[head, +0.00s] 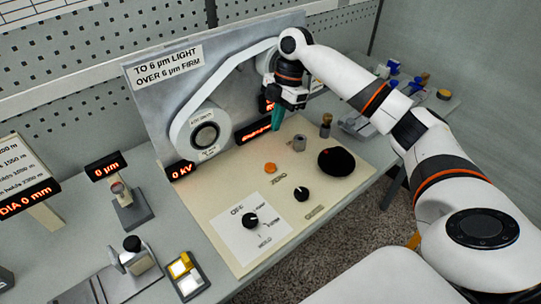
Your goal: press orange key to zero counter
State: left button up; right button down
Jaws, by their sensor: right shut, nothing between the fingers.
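The orange key (270,168) is a small round button on the cream panel (245,181), just above the printed word ZERO. My right gripper (277,122) points down above the back of the panel, behind the orange key and apart from it. Its teal fingers are shut with nothing between them. A red-lit counter display (256,134) stands behind the fingers, which partly cover it; its digits are too small to read. My left gripper is not in view.
A black knob (250,219) and a smaller black dial (301,194) sit on the panel's front half. A black dome (336,162), a grey cylinder (299,142) and a brass post (325,125) stand to the right. An upright board (150,105) with a white reel (204,133) rises behind.

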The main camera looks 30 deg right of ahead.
jog(key=p, duration=0.2)
send_near(268, 167)
jog(key=x, duration=0.5)
jog(key=shift+a, duration=0.2)
jog(key=shift+f, duration=0.65)
